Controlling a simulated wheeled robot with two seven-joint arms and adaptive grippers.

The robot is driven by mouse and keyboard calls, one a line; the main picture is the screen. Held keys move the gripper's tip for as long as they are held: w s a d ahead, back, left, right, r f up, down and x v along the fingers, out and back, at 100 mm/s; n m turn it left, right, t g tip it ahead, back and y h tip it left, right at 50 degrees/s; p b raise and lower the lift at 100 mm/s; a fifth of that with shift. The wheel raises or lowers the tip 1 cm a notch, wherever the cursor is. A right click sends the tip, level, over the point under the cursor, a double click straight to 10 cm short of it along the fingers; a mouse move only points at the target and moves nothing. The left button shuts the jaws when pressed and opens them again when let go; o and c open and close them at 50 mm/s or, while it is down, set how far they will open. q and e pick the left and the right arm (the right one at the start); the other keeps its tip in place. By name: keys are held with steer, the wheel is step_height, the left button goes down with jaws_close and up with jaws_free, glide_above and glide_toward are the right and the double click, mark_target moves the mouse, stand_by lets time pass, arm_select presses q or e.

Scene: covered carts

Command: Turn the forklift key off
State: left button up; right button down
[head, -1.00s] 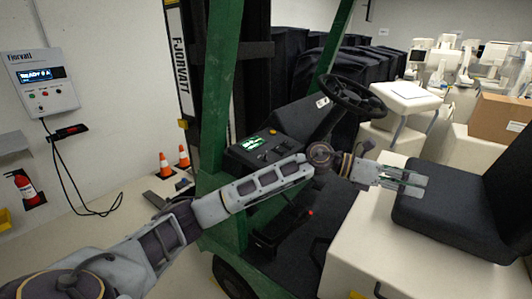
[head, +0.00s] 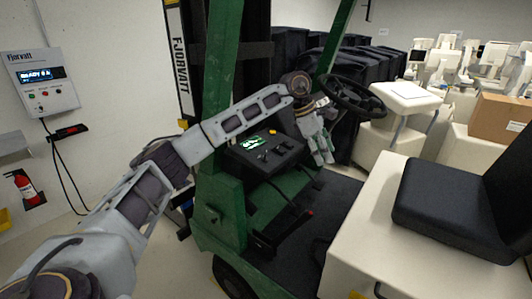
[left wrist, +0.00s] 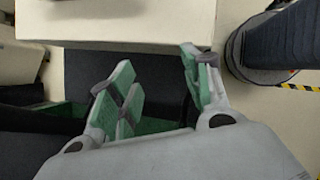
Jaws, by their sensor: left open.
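The forklift's dark console (head: 262,158) stands left of the steering wheel in the head view. It carries a lit green display (head: 250,142), an orange button (head: 272,131) and small dark controls. I cannot make out which of these is the key. My left gripper (head: 323,160) is open and empty, fingers pointing down, just right of the console and below the steering wheel (head: 352,95). In the left wrist view its spread green-padded fingers (left wrist: 157,65) have nothing between them.
The green mast post (head: 222,90) stands left of the console. The black seat (head: 455,210) on its beige base (head: 375,215) is at the right. A wall charger box (head: 42,82) is at the left. Covered black carts (head: 375,60) stand behind.

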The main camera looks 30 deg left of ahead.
arm_select(q)
steer(key=a+r+y, duration=0.3)
steer(key=a+r, duration=0.1)
steer(key=a, duration=0.6)
step_height(320, 180, up, 5)
steer(key=n+g+y, duration=0.1)
steer(key=n+y, duration=0.1)
steer(key=y, duration=0.1)
glide_above(266, 153)
steer(key=s, duration=0.1)
steer(key=shift+d+f, duration=0.1)
steer(key=shift+d, duration=0.1)
steer(key=shift+f, duration=0.1)
steer(key=f, duration=0.9)
steer(key=w+f, duration=0.1)
steer(key=f, duration=0.3)
steer(key=shift+w+a+f+p, duration=0.1)
steer(key=shift+a+f+p, duration=0.2)
steer(key=shift+p, duration=0.05)
steer(key=shift+c, duration=0.5)
